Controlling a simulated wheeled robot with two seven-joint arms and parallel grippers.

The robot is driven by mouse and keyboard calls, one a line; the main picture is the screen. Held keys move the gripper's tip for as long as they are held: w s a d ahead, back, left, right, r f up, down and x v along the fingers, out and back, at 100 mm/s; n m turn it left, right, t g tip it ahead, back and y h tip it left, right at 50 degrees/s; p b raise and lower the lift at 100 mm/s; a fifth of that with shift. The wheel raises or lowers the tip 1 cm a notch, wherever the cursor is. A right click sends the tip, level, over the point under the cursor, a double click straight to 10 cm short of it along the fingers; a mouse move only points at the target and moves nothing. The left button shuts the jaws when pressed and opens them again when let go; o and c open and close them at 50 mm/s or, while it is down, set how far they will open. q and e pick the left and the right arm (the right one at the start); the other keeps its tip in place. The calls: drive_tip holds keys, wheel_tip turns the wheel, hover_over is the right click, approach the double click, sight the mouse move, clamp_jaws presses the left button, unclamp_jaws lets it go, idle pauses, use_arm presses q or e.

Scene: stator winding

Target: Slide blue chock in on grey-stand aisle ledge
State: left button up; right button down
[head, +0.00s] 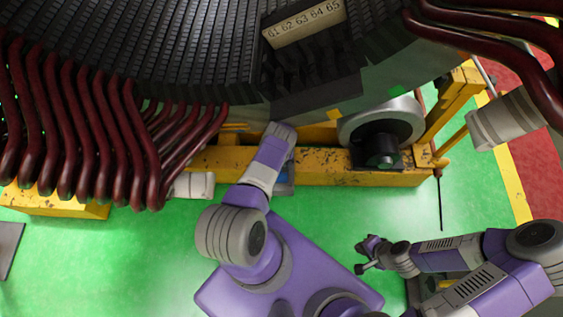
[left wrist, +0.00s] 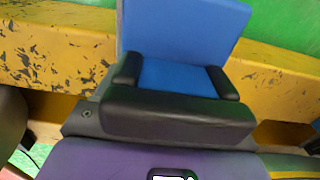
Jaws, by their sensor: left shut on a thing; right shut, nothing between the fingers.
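The blue chock (left wrist: 180,32) is held in my left gripper (left wrist: 175,77). Its black fingers are shut on it from both sides, and its upper part stands clear of them. In the left wrist view a worn yellow beam (left wrist: 55,65) runs behind the chock; I cannot tell whether they touch. In the head view my left arm hides most of that gripper, with a small blue patch beside it at the yellow beam (head: 340,166). I cannot pick out which ledge is the grey-stand one. My right gripper (head: 364,258) is shut and empty over the green floor.
The large dark stator (head: 190,45) with red-brown coil ends (head: 75,125) overhangs the beam. A grey roller (head: 382,128) stands on the beam at the right. A pale cylinder (head: 192,185) is left of my left arm. The green floor (head: 120,260) at lower left is largely clear.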

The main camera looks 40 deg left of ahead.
use_arm(q)
drive_tip(key=shift+f, duration=0.35)
idle(0.3)
drive_tip(key=shift+w+a, duration=0.15)
